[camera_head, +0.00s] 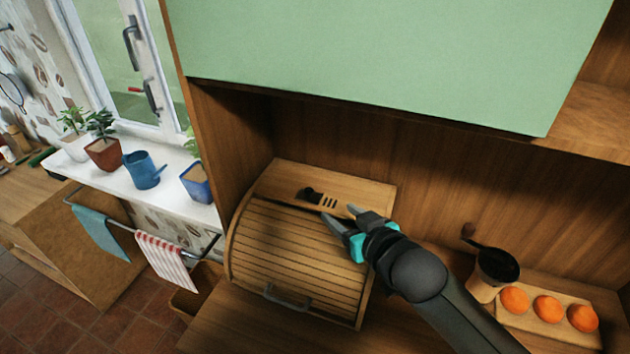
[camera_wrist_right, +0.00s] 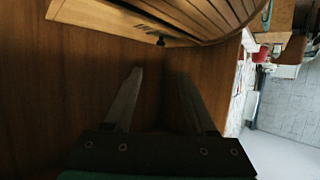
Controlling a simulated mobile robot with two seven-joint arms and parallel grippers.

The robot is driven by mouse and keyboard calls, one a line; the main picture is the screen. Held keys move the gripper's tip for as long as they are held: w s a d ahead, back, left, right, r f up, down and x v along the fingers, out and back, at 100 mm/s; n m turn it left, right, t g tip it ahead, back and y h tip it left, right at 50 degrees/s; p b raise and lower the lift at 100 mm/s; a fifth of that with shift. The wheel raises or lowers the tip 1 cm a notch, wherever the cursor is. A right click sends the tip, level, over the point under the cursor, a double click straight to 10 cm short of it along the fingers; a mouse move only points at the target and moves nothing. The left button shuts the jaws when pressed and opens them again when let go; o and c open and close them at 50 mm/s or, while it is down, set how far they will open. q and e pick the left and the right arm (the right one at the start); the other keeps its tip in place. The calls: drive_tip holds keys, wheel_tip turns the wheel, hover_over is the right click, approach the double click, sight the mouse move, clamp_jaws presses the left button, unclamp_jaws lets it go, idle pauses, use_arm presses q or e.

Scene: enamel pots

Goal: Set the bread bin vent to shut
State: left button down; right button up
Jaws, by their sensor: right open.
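The bread bin (camera_head: 295,255) is a wooden box with a slatted roll front, and its roll front is down. Its flat top (camera_head: 360,190) carries the vent, a dark knob (camera_head: 311,195) beside several dark slots (camera_head: 329,201). Some slots show uncovered. My right gripper (camera_head: 338,217) is open and empty, above the bin's right part, to the right of the knob and apart from it. In the right wrist view the open fingers (camera_wrist_right: 160,95) point toward the bin (camera_wrist_right: 200,15), with the dark knob (camera_wrist_right: 161,41) ahead of them. My left gripper is not in view.
A green cabinet door (camera_head: 390,55) hangs above the bin. A windowsill (camera_head: 115,175) with plants and a blue watering can (camera_head: 142,170) lies left.

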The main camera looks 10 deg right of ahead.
sight(309, 191)
drive_tip(key=b+x, duration=0.1)
drive_tip(key=x, duration=1.2)
drive_tip(key=shift+s+f, duration=0.1)
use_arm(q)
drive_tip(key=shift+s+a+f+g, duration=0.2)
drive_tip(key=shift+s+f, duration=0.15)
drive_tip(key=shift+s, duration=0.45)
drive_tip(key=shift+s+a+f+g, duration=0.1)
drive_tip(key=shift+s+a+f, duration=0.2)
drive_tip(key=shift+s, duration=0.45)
use_arm(e)
drive_tip(key=shift+x, duration=1)
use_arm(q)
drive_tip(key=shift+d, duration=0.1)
use_arm(e)
drive_tip(key=shift+s, duration=0.1)
clamp_jaws()
